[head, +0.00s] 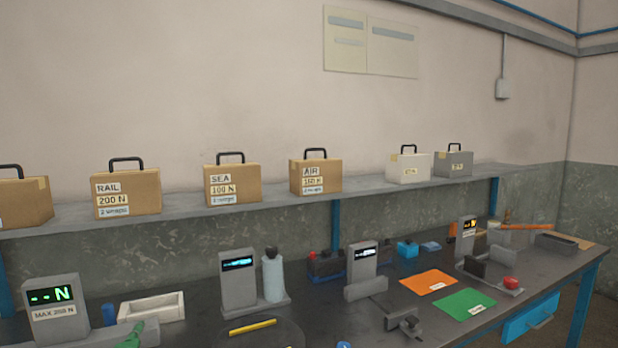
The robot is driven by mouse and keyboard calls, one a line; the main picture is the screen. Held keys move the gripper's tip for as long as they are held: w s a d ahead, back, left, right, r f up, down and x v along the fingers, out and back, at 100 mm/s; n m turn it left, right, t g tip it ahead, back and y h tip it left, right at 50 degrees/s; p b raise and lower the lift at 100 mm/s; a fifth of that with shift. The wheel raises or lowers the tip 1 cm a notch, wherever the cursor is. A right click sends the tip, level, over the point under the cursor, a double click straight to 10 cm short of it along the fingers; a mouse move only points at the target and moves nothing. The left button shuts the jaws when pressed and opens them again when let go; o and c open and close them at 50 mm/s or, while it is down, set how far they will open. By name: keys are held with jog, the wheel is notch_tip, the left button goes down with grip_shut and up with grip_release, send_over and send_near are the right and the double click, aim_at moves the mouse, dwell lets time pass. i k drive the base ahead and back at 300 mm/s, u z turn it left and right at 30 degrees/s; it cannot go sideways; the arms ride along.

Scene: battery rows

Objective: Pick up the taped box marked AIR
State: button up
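The box marked AIR (330,178) is a brown cardboard box with a black top handle and white labels on its front. It stands upright on the grey wall shelf (270,202), between the SEA box (240,186) to its left and a white box (421,168) to its right. Its second label seems to read 150 N, but the print is small. My gripper is not in view.
The RAIL box (140,200) and a partly cut-off brown box (25,205) stand further left, a grey case (454,164) at the right. Below, the dark workbench (330,318) holds several display units, an orange mat (428,284) and a green mat (463,304).

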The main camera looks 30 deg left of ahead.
aim_at(309, 176)
jog(key=u, duration=0.5)
jog(key=i, duration=1.25)
jog(key=u, duration=0.9)
jog(key=i, duration=0.4)
jog(key=u, duration=0.15)
